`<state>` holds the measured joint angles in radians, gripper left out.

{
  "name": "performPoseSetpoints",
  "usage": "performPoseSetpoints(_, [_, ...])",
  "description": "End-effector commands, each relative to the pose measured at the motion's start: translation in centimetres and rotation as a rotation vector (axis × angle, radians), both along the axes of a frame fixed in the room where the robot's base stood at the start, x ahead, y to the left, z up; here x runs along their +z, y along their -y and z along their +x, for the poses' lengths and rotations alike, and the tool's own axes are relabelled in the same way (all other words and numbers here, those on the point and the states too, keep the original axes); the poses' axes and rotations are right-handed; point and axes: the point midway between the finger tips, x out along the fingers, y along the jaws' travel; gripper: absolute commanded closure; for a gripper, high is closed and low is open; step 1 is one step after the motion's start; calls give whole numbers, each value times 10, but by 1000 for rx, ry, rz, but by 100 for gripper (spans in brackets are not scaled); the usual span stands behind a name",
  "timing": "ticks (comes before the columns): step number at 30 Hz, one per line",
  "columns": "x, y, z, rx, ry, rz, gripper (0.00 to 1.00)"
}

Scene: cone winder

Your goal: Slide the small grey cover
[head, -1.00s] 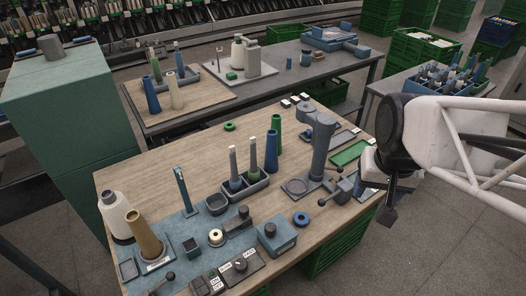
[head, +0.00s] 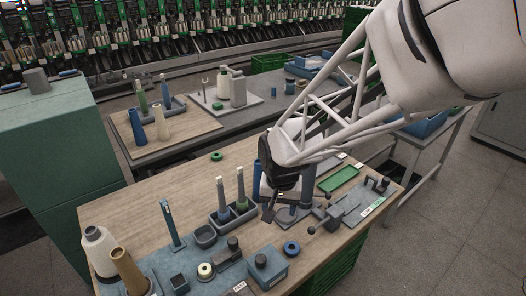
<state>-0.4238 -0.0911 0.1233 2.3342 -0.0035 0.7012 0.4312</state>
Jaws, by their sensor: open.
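My gripper (head: 268,212) is over the middle of the wooden workbench, pointing down, its jaws small and dark in the head view. It is open, and I see nothing held in it. It is in front of a grey stand (head: 293,213) and hides part of it. I cannot tell for sure which part is the small grey cover. A grey plate with dark raised fittings (head: 362,203) lies at the bench's right end, apart from my gripper. A small grey block with a dark knob (head: 229,253) sits at the front, left of a blue-grey box (head: 267,269).
A rack with upright spindles (head: 233,211) stands just left of my gripper. A green tray (head: 338,179) lies to the right, and a blue ring (head: 291,248) in front. Cones (head: 99,246) stand at the front left. The bench's back left is mostly clear.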

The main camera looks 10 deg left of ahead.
Motion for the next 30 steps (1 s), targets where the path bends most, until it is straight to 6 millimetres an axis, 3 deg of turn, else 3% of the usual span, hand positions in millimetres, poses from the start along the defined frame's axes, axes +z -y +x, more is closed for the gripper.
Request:
performPoseSetpoints(12, [-71, -89, 13, 8, -48, -17, 40])
performPoseSetpoints(18, [-100, -121, 12, 7, -63, -25, 40])
performPoseSetpoints(24, [-114, -137, 11, 6, -68, -28, 40])
performPoseSetpoints(30, [-115, -138, 11, 5, -68, -28, 40])
